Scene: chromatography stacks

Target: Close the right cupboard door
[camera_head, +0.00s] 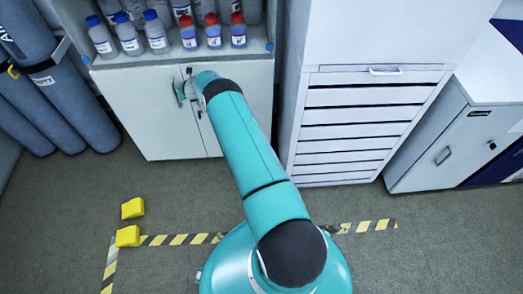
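The white cupboard has two doors below a shelf of bottles. The left door (140,100) looks flush with the front. The right door (256,98) is partly hidden behind my teal arm; its visible part looks about in line with the left door, and I cannot tell if a small gap is left. Dark handles show near the middle seam (201,115). My gripper (181,93) is at the upper middle of the cupboard front, by the handles. It is small and partly covered by my wrist, so its opening and any contact are unclear.
Bottles with blue caps (129,40) and red caps (213,35) stand on the shelf above. A drawer cabinet (362,115) is to the right, gas cylinders (60,100) to the left. Yellow blocks (128,236) and striped tape (180,239) lie on otherwise clear floor.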

